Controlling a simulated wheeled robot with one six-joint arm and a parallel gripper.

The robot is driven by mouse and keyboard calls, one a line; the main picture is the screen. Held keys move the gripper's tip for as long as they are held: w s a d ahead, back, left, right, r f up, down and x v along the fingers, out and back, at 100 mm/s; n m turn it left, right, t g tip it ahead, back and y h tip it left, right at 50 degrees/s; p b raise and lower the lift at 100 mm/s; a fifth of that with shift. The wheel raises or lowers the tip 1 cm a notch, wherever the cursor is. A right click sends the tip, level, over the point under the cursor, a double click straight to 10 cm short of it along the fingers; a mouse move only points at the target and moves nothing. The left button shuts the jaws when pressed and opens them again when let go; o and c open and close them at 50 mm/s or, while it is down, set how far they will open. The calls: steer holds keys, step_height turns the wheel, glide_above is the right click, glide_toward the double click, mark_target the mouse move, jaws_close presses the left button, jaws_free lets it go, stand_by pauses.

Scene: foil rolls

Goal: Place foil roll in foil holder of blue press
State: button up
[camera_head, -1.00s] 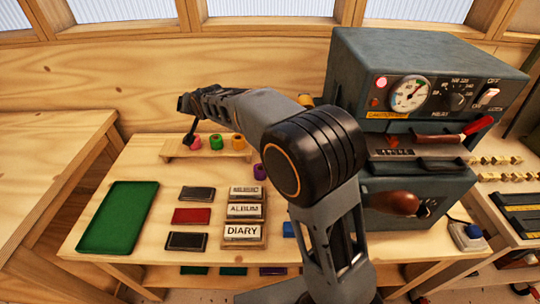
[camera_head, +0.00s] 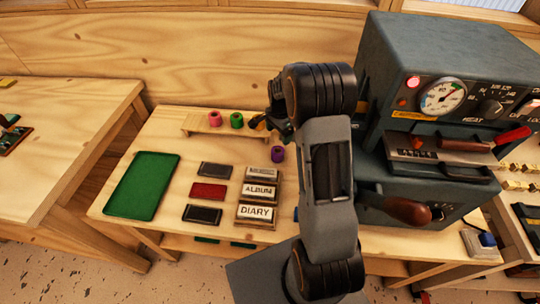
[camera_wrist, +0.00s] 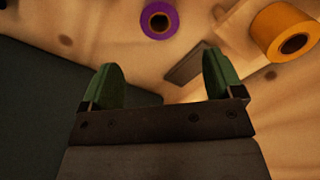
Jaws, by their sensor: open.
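The press (camera_head: 400,50) is a large dark blue-grey machine at the right of the head view, with a dial, a red light and handles. I cannot make out its foil holder. A pink foil roll (camera_head: 215,119) and a green foil roll (camera_head: 237,120) stand on a small wooden rack. A purple foil roll (camera_head: 277,154) stands on the table; it also shows in the wrist view (camera_wrist: 160,19). An orange foil roll (camera_wrist: 283,32) is at the wrist view's upper right. My gripper (camera_wrist: 163,85) is open and empty, apart from both rolls in that view.
A green tray (camera_head: 142,187) lies at the table's left. Dark and red pads (camera_head: 208,191) and lettered blocks (camera_head: 257,213) lie mid-table. A handle with a brown knob (camera_head: 408,210) juts from the press. The table between tray and rack is clear.

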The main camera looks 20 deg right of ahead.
mark_target(278, 150)
step_height(278, 150, down, 6)
steer(key=shift+d, duration=0.1)
steer(key=shift+a+f+p, duration=0.2)
steer(key=shift+f+p, duration=0.5)
steer(key=shift+f, duration=2.05)
steer(key=c, duration=1.1)
steer(key=shift+c, duration=0.2)
steer(key=shift+r, duration=0.15)
